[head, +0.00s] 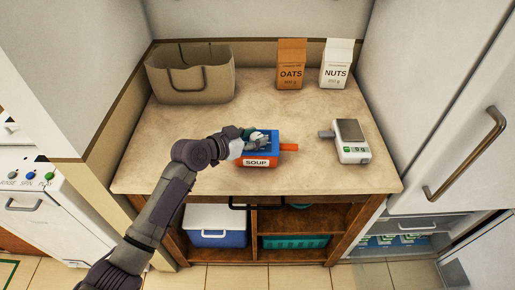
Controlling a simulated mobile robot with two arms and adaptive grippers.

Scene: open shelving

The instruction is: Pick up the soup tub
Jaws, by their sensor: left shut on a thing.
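The soup tub (257,162) is a blue and orange-red box with a white label reading SOUP and an orange piece sticking out at its right side. It is at the middle front of the countertop; I cannot tell whether it touches the surface. My left gripper (262,140) is over the top of the tub and shut on it. The fingers hide part of the tub's top. My right gripper is not in view.
A beige bag (190,84) is at back left, cartons of oats (291,64) and nuts (336,64) at back right. The countertop (190,122) is clear between. A fridge handle (466,153) protrudes at right.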

